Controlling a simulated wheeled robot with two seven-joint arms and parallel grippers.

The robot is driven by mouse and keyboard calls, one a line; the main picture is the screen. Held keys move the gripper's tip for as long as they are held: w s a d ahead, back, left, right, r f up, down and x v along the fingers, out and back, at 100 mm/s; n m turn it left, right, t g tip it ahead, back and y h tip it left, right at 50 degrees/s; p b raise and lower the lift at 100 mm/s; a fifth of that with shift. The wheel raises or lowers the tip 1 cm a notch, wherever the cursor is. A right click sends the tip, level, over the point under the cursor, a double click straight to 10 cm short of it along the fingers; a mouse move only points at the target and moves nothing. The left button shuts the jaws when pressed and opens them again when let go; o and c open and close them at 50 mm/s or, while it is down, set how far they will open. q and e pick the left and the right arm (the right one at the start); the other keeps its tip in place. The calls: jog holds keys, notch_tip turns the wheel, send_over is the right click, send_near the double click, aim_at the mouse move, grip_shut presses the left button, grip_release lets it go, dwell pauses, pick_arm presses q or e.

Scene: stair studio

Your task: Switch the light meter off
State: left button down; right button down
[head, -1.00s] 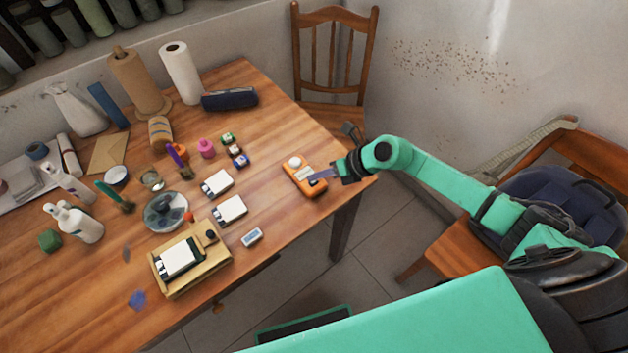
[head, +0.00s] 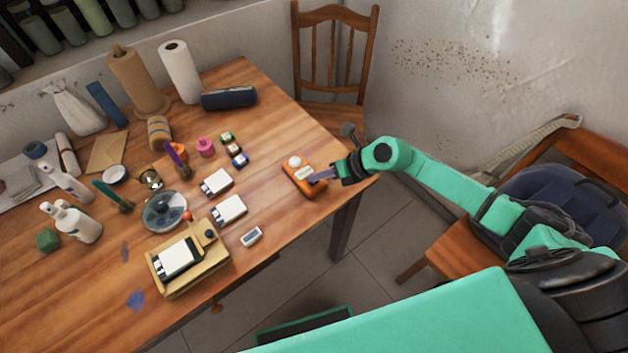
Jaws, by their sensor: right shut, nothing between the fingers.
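The light meter (head: 300,185) is an orange handheld device with a white round dome at its top and a pale display. It lies on the table near the right edge. My right gripper (head: 322,177) reaches in from the right and is shut with nothing in it. Its fingertips are at the right side of the meter, over or against its face; I cannot tell whether they touch. The fingers hide part of the meter's face, and its switch is too small to make out. My left gripper is not in view.
A small grey-white device (head: 251,236) lies near the table's front edge. White-topped boxes (head: 229,210), a wooden box (head: 215,262), a glass-lidded dish (head: 165,211) and bottles crowd the left. A dark case (head: 229,98) lies behind. Wood (head: 270,140) around the meter is clear.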

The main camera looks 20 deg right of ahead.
aim_at(318, 185)
jog(key=shift+f, duration=0.15)
dwell(0.3)
jog(key=shift+r+p, duration=0.4)
jog(key=shift+r, duration=0.35)
notch_tip(318, 185, up, 6)
jog(key=p, duration=0.5)
